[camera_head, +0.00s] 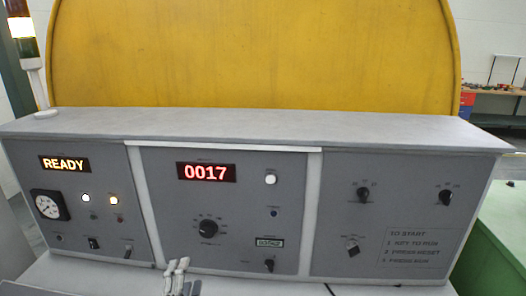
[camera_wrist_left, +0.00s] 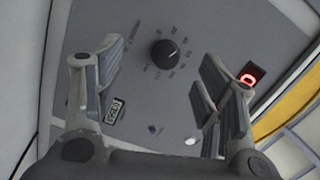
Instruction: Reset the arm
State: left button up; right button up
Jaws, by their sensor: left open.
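My left gripper (camera_head: 178,264) shows at the bottom of the head view, in front of the lower edge of the grey control console (camera_head: 222,270). In the left wrist view the left gripper (camera_wrist_left: 163,85) is open, with nothing between its fingers. The console's black rotary knob (camera_wrist_left: 164,53) shows beyond the gap, and it also shows in the head view (camera_head: 208,228). The gripper appears apart from the panel. My right gripper is not in view.
The console carries a READY display (camera_head: 65,164), a red 0017 display (camera_head: 206,172), a gauge (camera_head: 48,205) and several switches. A signal tower (camera_head: 32,62) stands at the left. A large yellow guard (camera_head: 250,50) rises behind. A green cabinet (camera_head: 500,232) is at right.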

pick_arm(q)
jog(key=s+a+f+n+g+y, duration=0.25)
jog(key=s+f+n+g, duration=0.55)
jog(key=s, duration=0.5)
jog(key=s+d+f+n+g+h, duration=0.2)
jog(key=s+g, duration=0.1)
jog(key=s, duration=0.5)
jog(key=s+d+f+n+g+h, duration=0.2)
jog(key=s+g, duration=0.1)
jog(key=s, duration=0.5)
notch_tip(320, 180, down, 26)
jog(key=g+b, duration=0.1)
jog(key=b, duration=0.1)
jog(key=s+a+f+g+b, duration=0.1)
jog(key=s+a+f, duration=0.2)
jog(key=s+f, duration=1.5)
notch_tip(320, 180, down, 2)
jog(key=shift+s+f+g+b, duration=0.15)
jog(key=shift+g+b, duration=0.15)
